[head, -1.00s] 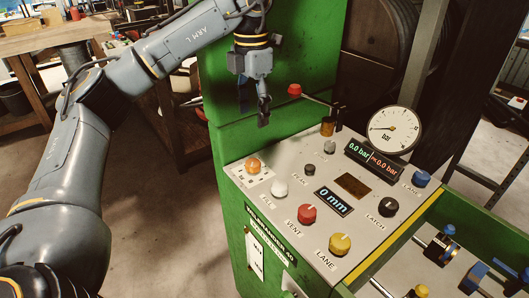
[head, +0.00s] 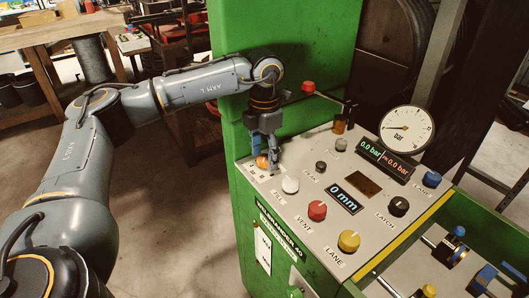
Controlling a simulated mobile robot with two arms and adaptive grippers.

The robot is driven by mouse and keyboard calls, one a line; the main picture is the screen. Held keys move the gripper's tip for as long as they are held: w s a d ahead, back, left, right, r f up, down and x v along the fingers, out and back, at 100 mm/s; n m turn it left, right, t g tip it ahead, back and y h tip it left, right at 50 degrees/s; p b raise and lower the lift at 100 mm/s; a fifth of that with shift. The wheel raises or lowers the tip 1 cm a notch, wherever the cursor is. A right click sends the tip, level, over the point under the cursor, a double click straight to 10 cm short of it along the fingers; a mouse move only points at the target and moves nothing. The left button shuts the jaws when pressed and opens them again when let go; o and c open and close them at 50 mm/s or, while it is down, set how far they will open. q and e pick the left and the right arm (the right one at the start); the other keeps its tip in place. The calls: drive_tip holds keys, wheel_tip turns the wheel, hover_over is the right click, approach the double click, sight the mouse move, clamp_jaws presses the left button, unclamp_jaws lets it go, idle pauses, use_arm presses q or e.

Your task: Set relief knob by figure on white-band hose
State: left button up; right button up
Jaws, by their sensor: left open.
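An orange knob (head: 262,162) sits on a small white plate with printed marks at the panel's far left corner. Its marks are too small to read, and I cannot tell for sure that it is the relief knob. My left gripper (head: 272,167) points down at this knob with its jaws open. Its fingers partly cover the knob; I cannot tell whether they touch it. The gauge (head: 408,132) has its needle toward the left. The pressure display (head: 384,158) reads 0.0 bar in green, with red figures beside it. No white-band hose can be made out. My right gripper is not in view.
The panel also holds a white FILL knob (head: 290,185), a red VENT knob (head: 317,210), a yellow LANE knob (head: 349,241), a black LATCH knob (head: 399,206) and a 0 mm display (head: 344,199).

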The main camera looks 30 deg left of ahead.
use_arm(q)
drive_tip(key=shift+c, duration=0.3)
drive_tip(key=c, duration=1.1)
drive_tip(key=shift+m, duration=0.4)
drive_tip(key=m, duration=1.7)
drive_tip(key=shift+b, duration=0.3)
